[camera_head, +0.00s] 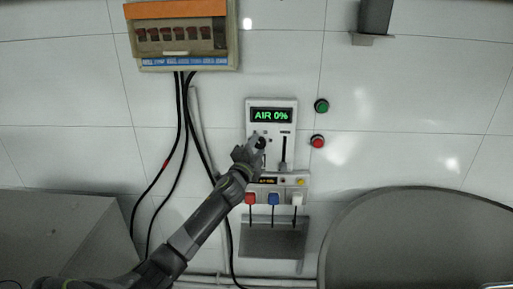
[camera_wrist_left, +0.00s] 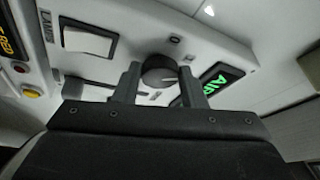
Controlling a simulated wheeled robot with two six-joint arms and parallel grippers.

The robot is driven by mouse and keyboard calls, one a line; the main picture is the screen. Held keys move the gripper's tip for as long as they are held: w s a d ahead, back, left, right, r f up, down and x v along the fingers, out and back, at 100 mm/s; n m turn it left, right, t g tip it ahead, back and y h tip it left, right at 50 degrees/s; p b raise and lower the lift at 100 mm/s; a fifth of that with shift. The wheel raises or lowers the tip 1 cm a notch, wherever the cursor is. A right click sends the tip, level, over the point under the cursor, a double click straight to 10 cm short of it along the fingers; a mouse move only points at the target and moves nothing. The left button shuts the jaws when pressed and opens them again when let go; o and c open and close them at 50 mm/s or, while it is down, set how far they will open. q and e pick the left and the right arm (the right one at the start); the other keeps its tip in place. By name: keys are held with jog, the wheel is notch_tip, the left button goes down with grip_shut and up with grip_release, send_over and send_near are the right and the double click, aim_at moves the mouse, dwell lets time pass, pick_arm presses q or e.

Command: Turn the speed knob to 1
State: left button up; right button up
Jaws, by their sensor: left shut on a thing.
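The speed knob (camera_wrist_left: 158,72) is a round dark knob with a light pointer line on the white control panel (camera_head: 289,108). In the left wrist view it sits between the two fingers of my left gripper (camera_wrist_left: 160,84), which is shut on it. In the head view my left gripper (camera_head: 259,142) covers most of the knob, at the panel's lower left. The green display (camera_head: 271,115) above reads "AIR 0%". My right gripper is in neither view.
A slider (camera_head: 284,152) is right of my left gripper. Green (camera_head: 321,105) and red (camera_head: 317,141) buttons are on the wall. A breaker box (camera_head: 182,37) with black cables is at upper left. A large grey vessel (camera_head: 420,240) stands at lower right.

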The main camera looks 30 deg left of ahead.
pick_arm(q)
jog(key=o, duration=1)
jog(key=shift+b+v, duration=2.5)
jog(key=shift+v, duration=6.25)
